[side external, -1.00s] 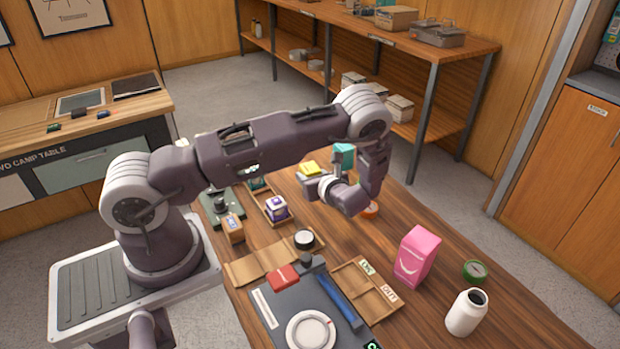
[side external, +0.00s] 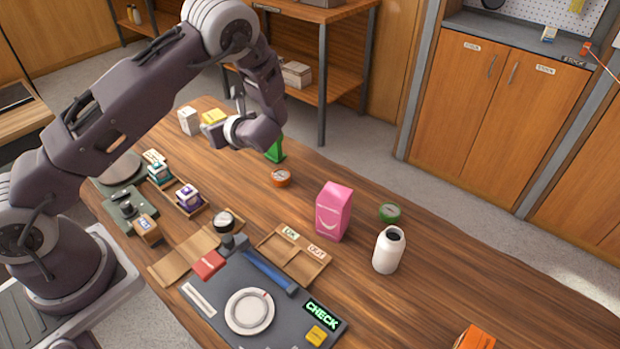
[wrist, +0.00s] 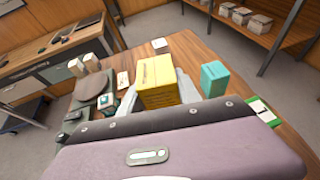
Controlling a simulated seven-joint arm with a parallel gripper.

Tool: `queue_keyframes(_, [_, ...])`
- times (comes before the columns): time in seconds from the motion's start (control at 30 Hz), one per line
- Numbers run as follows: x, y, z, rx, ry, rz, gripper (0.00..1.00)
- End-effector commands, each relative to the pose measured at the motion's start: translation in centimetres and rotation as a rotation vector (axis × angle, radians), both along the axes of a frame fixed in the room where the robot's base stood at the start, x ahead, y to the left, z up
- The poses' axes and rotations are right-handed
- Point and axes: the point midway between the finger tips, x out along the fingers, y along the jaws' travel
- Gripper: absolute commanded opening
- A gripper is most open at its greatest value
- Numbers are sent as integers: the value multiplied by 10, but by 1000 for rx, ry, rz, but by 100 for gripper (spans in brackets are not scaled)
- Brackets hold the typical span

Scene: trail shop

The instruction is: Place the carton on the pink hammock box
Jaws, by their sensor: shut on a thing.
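A yellow carton (wrist: 157,82) sits between the pale fingers of my gripper in the wrist view. It shows as a small yellow patch (side external: 213,116) in the side view. My gripper (side external: 220,123) is shut on it at the far part of the wooden table. I cannot tell whether the carton is clear of the tabletop. The pink hammock box (side external: 333,212) stands upright nearer the camera and to the right, apart from my gripper, with nothing on top.
A teal box (wrist: 214,78) stands right of the carton in the wrist view. A white bottle (side external: 388,250), a green tin (side external: 389,212) and an orange tin (side external: 281,178) are around the pink box. A divided wooden tray (side external: 292,258) lies in front of it.

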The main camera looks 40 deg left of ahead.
Motion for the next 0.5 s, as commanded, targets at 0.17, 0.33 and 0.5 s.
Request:
queue_keyframes(0.17, [29,-70,22,-15,5,-206,0])
queue_keyframes(0.33, [48,-165,52,-21,11,-476,0])
queue_keyframes(0.5, [46,-266,88,-14,5,-765,0])
